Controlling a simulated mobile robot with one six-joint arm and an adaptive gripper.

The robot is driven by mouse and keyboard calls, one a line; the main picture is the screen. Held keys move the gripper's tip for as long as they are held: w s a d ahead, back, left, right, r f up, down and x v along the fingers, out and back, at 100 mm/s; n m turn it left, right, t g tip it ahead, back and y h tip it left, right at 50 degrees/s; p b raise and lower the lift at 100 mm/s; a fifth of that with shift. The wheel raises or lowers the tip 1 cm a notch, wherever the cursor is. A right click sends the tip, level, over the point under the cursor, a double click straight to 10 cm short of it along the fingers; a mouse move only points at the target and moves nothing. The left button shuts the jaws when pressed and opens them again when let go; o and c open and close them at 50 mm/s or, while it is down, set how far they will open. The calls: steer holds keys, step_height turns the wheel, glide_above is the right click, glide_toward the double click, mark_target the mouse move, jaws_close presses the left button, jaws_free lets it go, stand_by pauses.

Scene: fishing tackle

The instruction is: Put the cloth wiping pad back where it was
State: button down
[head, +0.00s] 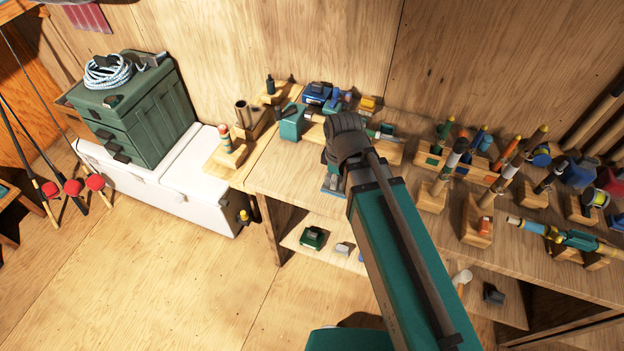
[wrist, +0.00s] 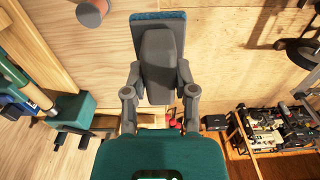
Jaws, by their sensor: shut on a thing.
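The cloth wiping pad shows in the wrist view as a grey flat pad (wrist: 178,20) with a blue textured edge and a raised grey block on it. My gripper (wrist: 159,92) is shut on it, with one finger on each side of the grey block. In the head view my arm covers most of the gripper over the workbench. A small blue and grey piece (head: 333,186) shows beside the arm there; I cannot tell whether it is the pad.
The workbench (head: 290,180) carries wooden blocks with rods and floats (head: 480,165) on the right and a teal block (head: 291,123) at the back. Left stand a white chest (head: 150,185) and a green drawer box (head: 140,120). A lower shelf (head: 345,262) holds small items.

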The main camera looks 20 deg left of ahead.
stand_by(0.3)
steer(key=w+a+f+b, duration=0.9)
steer(key=shift+w+a, duration=0.1)
steer(key=shift+w, duration=0.2)
stand_by(0.3)
steer(key=shift+f, duration=0.1)
steer(key=shift+w+a+f+b, duration=0.15)
steer(key=shift+f+b, duration=0.25)
steer(key=shift+b, duration=0.05)
steer(key=shift+w+a+f+b, duration=0.1)
steer(key=shift+w+f+b, duration=0.05)
steer(key=shift+f+b, duration=1.4)
steer(key=shift+b, duration=0.05)
steer(key=shift+f, duration=0.1)
steer(key=shift+c, duration=2.1)
jaws_free()
